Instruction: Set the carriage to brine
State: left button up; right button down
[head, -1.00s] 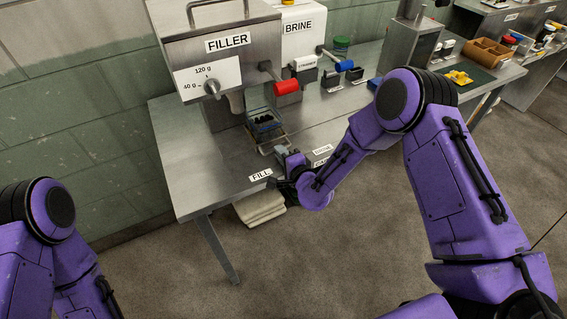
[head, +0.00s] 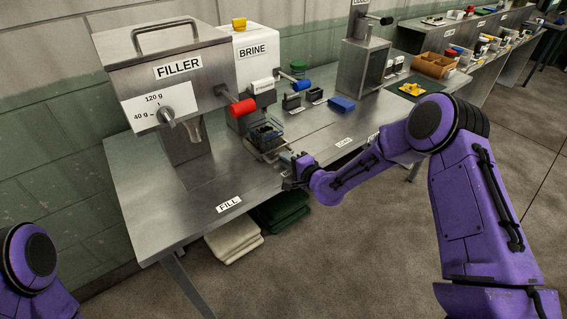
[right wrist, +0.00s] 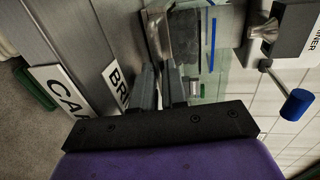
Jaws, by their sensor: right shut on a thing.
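The carriage (head: 268,146) is a low metal slide on the steel bench, carrying a clear glass jar (head: 264,132) with dark contents. It stands to the right of the filler's nozzle (head: 196,130), in front of the white BRINE machine (head: 250,45). My right gripper (head: 299,172) is at the carriage's front, shut on its handle; the grip itself is partly hidden by the fingers. In the right wrist view the fingers (right wrist: 160,88) point at the carriage, with the BRINE label (right wrist: 118,84) on the bench beside them. My left gripper is out of view.
The FILL label (head: 229,204) lies left of my gripper, the LOAD label (head: 344,142) to its right. A blue block (head: 341,104) stands further right.

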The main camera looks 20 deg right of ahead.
jog(key=c, duration=1.4)
grip_release()
jog(key=shift+c, duration=0.2)
jog(key=shift+s, duration=0.1)
jog(key=b+v, duration=0.2)
jog(key=v, duration=0.8)
jog(key=shift+s, duration=0.2)
jog(key=shift+d, duration=0.1)
